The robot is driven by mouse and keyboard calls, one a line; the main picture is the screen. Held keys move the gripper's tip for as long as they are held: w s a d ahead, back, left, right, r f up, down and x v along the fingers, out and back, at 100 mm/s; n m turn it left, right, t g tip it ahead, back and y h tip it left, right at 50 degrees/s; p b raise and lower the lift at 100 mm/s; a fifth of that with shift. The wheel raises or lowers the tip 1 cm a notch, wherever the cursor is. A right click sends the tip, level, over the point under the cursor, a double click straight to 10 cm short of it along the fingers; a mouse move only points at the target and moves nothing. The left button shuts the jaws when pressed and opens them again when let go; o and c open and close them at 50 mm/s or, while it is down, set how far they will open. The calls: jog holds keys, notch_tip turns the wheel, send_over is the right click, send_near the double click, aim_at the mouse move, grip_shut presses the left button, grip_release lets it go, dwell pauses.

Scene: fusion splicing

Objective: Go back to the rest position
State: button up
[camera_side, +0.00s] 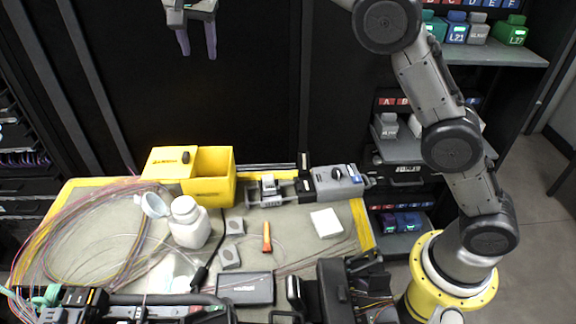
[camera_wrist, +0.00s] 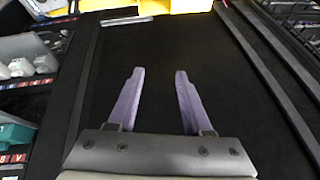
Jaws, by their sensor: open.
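My gripper (camera_side: 197,40) is at the top of the side view, high above the table and in front of a dark cabinet. Its two purple-grey fingers are apart, with nothing between them. In the wrist view my gripper (camera_wrist: 157,85) is also open and empty, with dark surface behind the fingers. My arm reaches up from its yellow base at the right of the side view, and part of it is out of frame at the top.
The work table (camera_side: 300,255) holds a yellow bin (camera_side: 208,180), a white bottle (camera_side: 188,222), a grey device (camera_side: 335,182), a white block (camera_side: 326,223), an orange tool (camera_side: 267,237) and loose fibres (camera_side: 85,235). Shelves (camera_side: 495,52) with coloured boxes stand at the right. The air around my gripper is clear.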

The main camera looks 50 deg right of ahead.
jog(key=s+d+r+n+t, duration=0.1)
jog(key=s+d+r, duration=0.4)
jog(key=s, duration=0.5)
jog(key=s+d+r+n, duration=0.1)
jog(key=s+d+r, duration=0.2)
jog(key=s+d, duration=0.65)
jog(key=s+a+f+n+y, duration=0.1)
jog(key=s+f+n, duration=0.7)
jog(key=s+f, duration=1.1)
jog(key=shift+s+a+f+n+y, duration=0.15)
jog(key=shift+s+a+n+y, duration=0.25)
jog(key=shift+y, duration=0.4)
